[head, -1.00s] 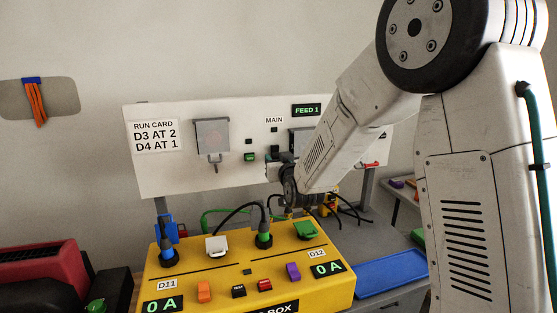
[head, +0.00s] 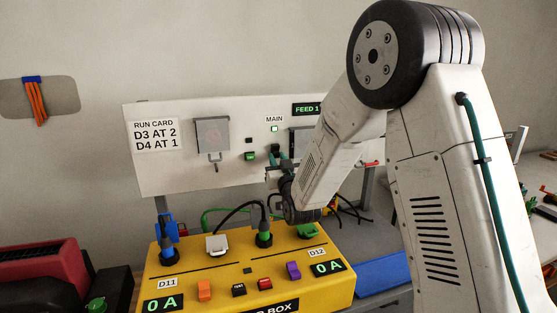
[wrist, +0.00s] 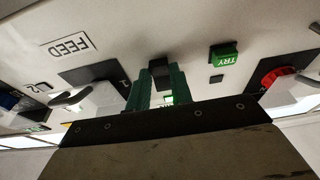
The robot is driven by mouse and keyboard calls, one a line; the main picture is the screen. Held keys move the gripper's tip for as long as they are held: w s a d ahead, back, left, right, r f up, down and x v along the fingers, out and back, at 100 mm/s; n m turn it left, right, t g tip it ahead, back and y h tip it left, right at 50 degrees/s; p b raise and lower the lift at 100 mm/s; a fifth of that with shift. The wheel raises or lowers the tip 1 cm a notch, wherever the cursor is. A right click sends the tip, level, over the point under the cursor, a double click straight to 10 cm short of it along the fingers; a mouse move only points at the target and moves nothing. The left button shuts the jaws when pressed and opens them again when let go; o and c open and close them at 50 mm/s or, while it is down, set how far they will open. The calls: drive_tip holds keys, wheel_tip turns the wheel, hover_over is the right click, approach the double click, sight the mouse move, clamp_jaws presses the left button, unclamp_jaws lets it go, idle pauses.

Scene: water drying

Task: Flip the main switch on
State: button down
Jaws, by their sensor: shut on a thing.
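The main switch, a small black toggle, sits on the white panel (head: 165,180) below the MAIN label (head: 274,119). In the wrist view the switch (wrist: 159,68) is between the green fingertips of my gripper (wrist: 160,85), which is shut on it. In the head view my gripper (head: 277,160) reaches the panel below the label, and my wrist hides part of the area. The small square lamp (head: 274,128) under the MAIN label is lit green. The wrist view shows the panel upside down.
A green TRY button (wrist: 224,54) is beside the switch, and covered units flank it. The yellow box (head: 220,275) with plugs, cables, coloured switches and 0 A displays stands in front of the panel. A blue tray (head: 383,276) lies to its right.

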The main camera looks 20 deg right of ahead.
idle(0.3)
drive_tip(key=c, duration=1.2)
unclamp_jaws()
drive_tip(key=shift+c, duration=0.2)
drive_tip(key=v, duration=0.7)
drive_tip(key=shift+s+f, duration=0.15)
drive_tip(key=shift+s, duration=0.2)
